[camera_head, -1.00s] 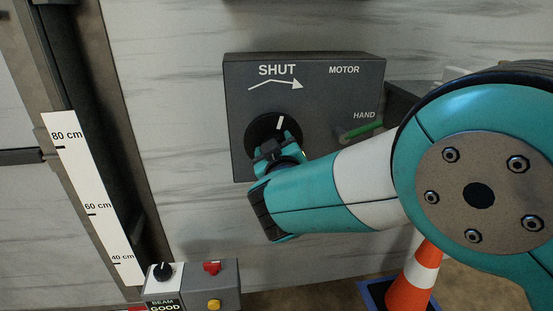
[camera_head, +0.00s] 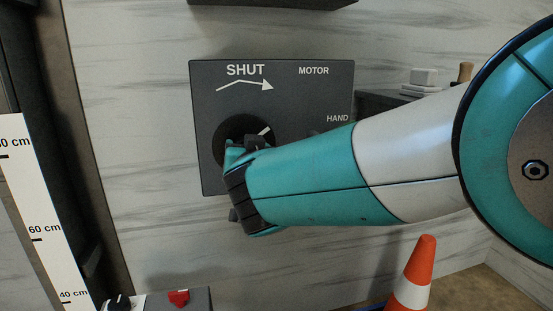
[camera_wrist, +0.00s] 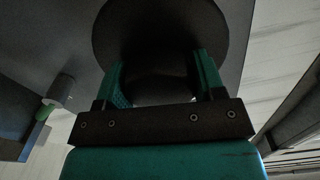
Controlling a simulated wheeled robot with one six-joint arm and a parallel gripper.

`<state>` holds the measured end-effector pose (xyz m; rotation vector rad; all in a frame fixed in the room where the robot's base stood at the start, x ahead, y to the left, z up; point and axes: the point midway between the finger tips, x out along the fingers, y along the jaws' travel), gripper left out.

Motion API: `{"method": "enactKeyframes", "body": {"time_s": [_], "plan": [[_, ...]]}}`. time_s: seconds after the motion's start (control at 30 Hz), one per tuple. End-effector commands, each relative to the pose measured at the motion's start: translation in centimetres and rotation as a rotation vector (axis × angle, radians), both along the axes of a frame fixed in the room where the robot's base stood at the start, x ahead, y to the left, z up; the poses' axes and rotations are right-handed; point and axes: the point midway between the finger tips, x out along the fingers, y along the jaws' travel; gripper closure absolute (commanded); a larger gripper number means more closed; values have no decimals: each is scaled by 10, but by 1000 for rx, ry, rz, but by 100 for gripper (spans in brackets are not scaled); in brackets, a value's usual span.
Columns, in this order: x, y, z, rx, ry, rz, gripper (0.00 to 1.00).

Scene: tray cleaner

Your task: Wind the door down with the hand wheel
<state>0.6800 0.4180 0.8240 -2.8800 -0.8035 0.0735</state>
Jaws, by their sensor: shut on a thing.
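The hand wheel (camera_head: 232,127) is a black disc with a white mark on a dark grey panel (camera_head: 290,95). The white mark points up and right. An arrow under the word SHUT points right. My gripper (camera_head: 246,146) is at the wheel's front, shut on its raised hub. In the wrist view the wheel (camera_wrist: 160,22) fills the top middle, with one finger of my gripper (camera_wrist: 160,76) on each side of the hub. A white height scale (camera_head: 38,235) stands at the left. The door's lower edge is not clearly visible in the head view.
A control box with a red button (camera_head: 179,297) is cut off at the bottom. An orange and white cone (camera_head: 414,275) stands at lower right. A shelf (camera_head: 385,102) with small items is right of the panel. My arm hides the area below HAND.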

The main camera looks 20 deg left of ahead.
Motion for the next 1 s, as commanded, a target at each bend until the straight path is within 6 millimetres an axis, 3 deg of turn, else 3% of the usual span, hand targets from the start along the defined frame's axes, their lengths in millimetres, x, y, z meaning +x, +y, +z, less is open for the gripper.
{"method": "enactKeyframes", "body": {"time_s": [0.5,0.53,0.6,1.0], "plan": [[0,0,-3,9,14,-1,61],[0,0,-3,9,14,-1,30],[0,0,-3,9,14,-1,14],[-7,-3,-3,13,10,1,12]]}}
